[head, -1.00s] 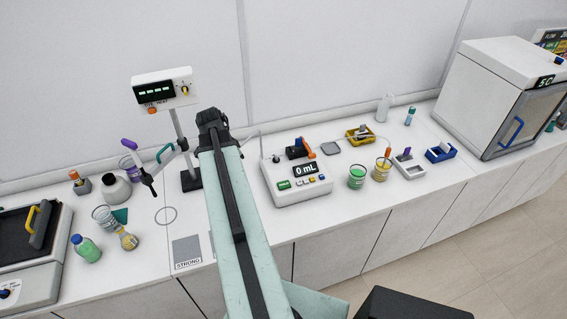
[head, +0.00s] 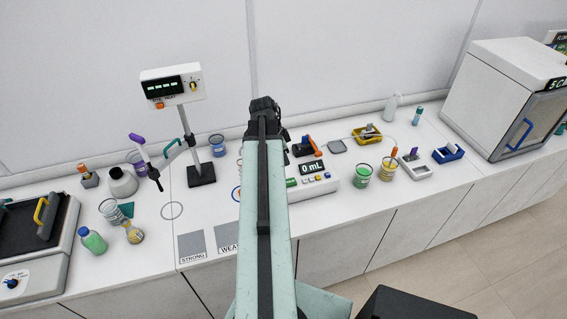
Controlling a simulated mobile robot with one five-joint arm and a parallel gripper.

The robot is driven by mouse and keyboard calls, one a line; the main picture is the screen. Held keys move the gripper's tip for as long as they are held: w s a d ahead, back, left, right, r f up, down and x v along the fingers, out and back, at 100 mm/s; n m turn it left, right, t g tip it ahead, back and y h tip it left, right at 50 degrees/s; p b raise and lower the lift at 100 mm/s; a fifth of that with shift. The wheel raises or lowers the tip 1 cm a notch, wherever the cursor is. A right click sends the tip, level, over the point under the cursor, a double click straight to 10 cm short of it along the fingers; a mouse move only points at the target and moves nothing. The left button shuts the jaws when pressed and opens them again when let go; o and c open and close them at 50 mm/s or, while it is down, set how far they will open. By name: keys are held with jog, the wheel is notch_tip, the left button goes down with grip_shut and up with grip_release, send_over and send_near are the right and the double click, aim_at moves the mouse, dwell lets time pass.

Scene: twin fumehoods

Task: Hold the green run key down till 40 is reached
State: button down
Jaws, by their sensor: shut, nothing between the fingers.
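The white dosing unit (head: 318,187) stands on the bench right of my arm, which covers its left part. Its display (head: 311,168) reads 0 mL. The green key (head: 291,183) shows at the front left of the panel, close to my arm's edge. White, yellow and other small keys sit to its right. An orange-and-black lever part (head: 305,146) is on top of the unit. My arm reaches forward over the bench, its dark end joint left of the unit. My gripper's fingers are hidden behind the arm, so contact with any key cannot be seen.
Beakers with green (head: 362,174) and yellow (head: 388,169) liquid stand right of the unit. A stand with a display box (head: 173,86) is left of my arm. Grey STRONG (head: 192,245) and WEAK (head: 228,237) pads lie at the front edge.

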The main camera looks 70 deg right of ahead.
aim_at(291, 181)
jog(key=b+x, duration=0.2)
jog(key=x, duration=0.1)
jog(key=b+x, duration=0.3)
jog(key=w+b+x, duration=0.1)
jog(key=b+x, duration=0.2)
jog(key=x, duration=0.1)
jog(key=shift+s+a+f, duration=0.1)
jog(key=shift+a+f, duration=0.1)
jog(key=shift+a, duration=0.2)
